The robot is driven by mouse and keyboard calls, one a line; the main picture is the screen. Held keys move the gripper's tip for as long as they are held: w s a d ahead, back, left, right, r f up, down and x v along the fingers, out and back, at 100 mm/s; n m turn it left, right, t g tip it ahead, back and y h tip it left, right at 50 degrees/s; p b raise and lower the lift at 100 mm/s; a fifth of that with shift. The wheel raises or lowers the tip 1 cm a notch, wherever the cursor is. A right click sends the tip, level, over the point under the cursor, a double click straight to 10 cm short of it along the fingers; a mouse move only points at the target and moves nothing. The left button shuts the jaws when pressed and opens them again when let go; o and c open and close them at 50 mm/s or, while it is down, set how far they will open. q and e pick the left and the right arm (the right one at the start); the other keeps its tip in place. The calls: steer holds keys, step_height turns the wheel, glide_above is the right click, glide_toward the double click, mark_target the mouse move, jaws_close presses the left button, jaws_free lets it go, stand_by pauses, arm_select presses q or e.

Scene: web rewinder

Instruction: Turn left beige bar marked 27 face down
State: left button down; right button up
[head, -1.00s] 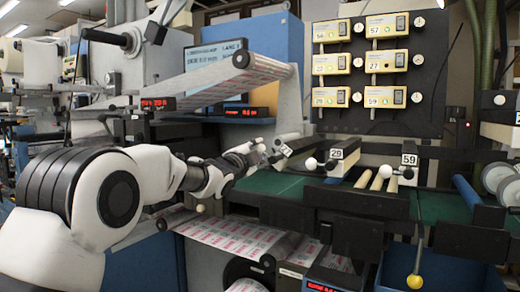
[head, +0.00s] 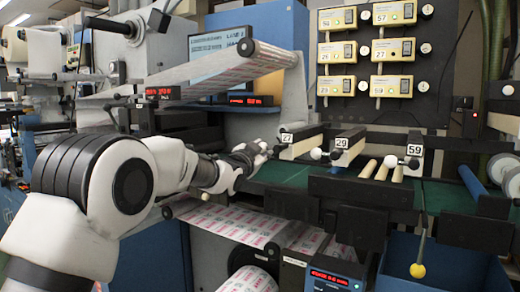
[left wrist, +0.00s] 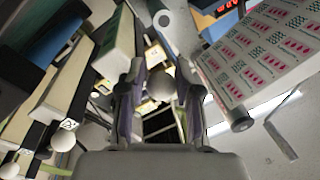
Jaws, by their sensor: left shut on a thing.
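The bar marked 27 (head: 304,141) lies at the left of the row above the green table, its label facing me. My left gripper (head: 258,151) is at its near left end, shut on its knob. In the left wrist view a round grey knob (left wrist: 161,88) sits between the two fingers of the left gripper (left wrist: 158,100). A beige bar (left wrist: 116,45) runs away beside the left finger; its label cannot be read there. My right gripper is not in view.
Bars marked 29 (head: 347,146) and 59 (head: 414,152) lie to the right, with white ball knobs. Printed web (head: 235,222) runs below the gripper. A dark panel (head: 440,90) with several beige boxes stands behind.

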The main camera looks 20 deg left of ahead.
arm_select(q)
steer(key=shift+r, duration=0.35)
steer(key=c, duration=1.2)
jaws_free()
steer(key=o, duration=0.5)
steer(key=shift+w+d, duration=0.1)
steer(key=shift+d+f, duration=0.15)
steer(key=shift+d, duration=0.15)
steer(key=shift+s+a+f, duration=0.15)
steer(key=shift+s+a, duration=0.1)
steer(key=shift+s, duration=0.2)
steer(key=s, duration=0.7)
steer(key=s+f, duration=0.1)
steer(key=s, duration=0.3)
steer(key=shift+a, duration=0.4)
